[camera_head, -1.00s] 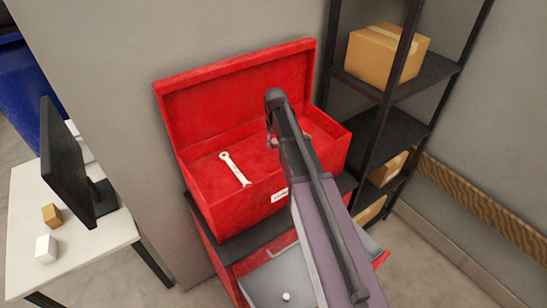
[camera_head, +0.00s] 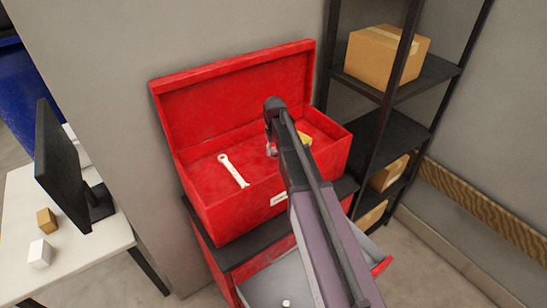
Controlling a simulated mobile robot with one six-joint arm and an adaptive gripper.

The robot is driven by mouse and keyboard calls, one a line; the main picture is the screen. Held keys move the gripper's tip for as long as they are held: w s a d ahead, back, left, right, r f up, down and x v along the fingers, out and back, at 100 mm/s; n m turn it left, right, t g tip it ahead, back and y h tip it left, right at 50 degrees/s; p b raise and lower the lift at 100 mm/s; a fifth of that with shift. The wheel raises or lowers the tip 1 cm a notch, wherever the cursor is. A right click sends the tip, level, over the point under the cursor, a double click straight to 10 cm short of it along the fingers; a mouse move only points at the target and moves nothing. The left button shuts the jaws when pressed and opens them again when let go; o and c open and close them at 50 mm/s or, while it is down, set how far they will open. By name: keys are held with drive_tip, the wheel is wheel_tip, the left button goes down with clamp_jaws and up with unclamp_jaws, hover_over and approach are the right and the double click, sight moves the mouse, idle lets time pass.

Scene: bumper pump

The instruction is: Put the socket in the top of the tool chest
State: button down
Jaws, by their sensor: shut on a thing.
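The red tool chest (camera_head: 232,222) stands with its lid up and its top compartment open. A wrench (camera_head: 234,171) lies in the left part of the top. My gripper (camera_head: 271,150) is over the top compartment, mostly hidden behind my arm. It is shut on a small silvery piece, seemingly the socket, of which little shows. I cannot tell whether the piece touches the chest floor. A small pale round piece (camera_head: 286,303) lies in the open lower drawer (camera_head: 268,288).
A yellow thing (camera_head: 305,138) sits in the top's right part, partly behind my arm. A dark shelf rack (camera_head: 396,128) with cardboard boxes (camera_head: 382,55) stands close on the right. A white desk (camera_head: 85,250) with a monitor (camera_head: 62,165) is on the left.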

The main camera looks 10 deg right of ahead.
sight(275, 149)
drive_tip(key=shift+f+b, duration=0.65)
drive_tip(key=shift+f, duration=0.3)
drive_tip(key=shift+f, duration=0.15)
drive_tip(key=shift+c, duration=1.2)
unclamp_jaws()
wheel_tip(275, 149, up, 8)
drive_tip(key=p, duration=0.7)
drive_tip(key=shift+f+p, duration=0.1)
drive_tip(key=shift+p, duration=0.2)
